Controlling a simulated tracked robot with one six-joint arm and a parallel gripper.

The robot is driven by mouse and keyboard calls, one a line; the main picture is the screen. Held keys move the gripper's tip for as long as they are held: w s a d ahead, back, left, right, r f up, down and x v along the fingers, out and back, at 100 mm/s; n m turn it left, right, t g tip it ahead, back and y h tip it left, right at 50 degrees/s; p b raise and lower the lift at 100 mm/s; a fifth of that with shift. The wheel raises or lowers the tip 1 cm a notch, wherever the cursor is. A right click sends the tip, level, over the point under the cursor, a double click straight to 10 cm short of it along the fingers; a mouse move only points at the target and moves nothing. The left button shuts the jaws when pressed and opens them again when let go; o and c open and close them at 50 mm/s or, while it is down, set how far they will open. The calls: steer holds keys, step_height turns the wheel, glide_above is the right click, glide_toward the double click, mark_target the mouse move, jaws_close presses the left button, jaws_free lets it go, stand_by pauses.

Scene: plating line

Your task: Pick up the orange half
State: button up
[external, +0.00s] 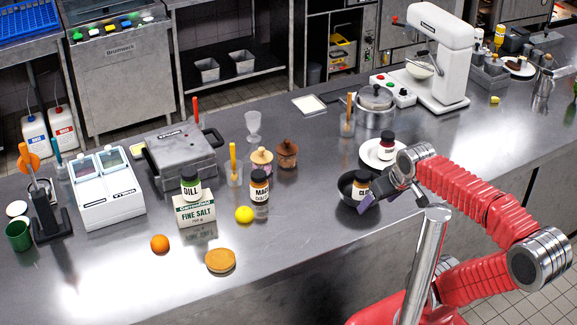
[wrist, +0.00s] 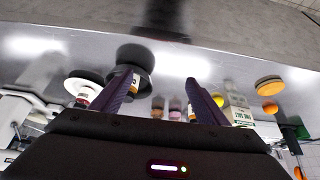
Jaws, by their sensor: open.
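The orange half (external: 220,261) lies on the steel counter near its front edge, left of the middle in the external view. It looks like a flat, round orange disc; in the wrist view the orange half (wrist: 270,84) is at the right. A smaller round orange (external: 160,244) lies left of it and also shows in the wrist view (wrist: 270,107). My gripper (external: 368,201) is at the right, beside or over the dark bowl, well away from the orange half. In the wrist view my gripper (wrist: 158,82) has its purple fingers wide apart with nothing between them.
A dark bowl (external: 345,184) with a jar and a white plate (external: 371,150) with another jar are close to my gripper. A lemon (external: 244,214), a fine salt box (external: 195,210) and a dark-lidded jar (external: 260,190) stand behind the orange half. The counter right of it is clear.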

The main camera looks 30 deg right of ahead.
steer(key=w+a+n+t+y, duration=0.1)
steer(key=w+a+n+t, duration=0.15)
steer(key=w+a, duration=0.7)
steer(key=w+a+n+t+y, duration=0.25)
steer(key=w+a, duration=0.25)
steer(key=w, duration=0.9)
steer(key=n+g+y, duration=0.4)
steer(key=n+y, duration=0.3)
steer(key=y, duration=0.1)
glide_toward(164, 238)
steer(key=v, duration=0.3)
steer(key=shift+s+d+r, duration=0.1)
steer(key=shift+s+d, duration=0.15)
steer(key=shift+d, duration=0.05)
steer(key=shift+x, duration=4.25)
steer(key=shift+w, duration=0.1)
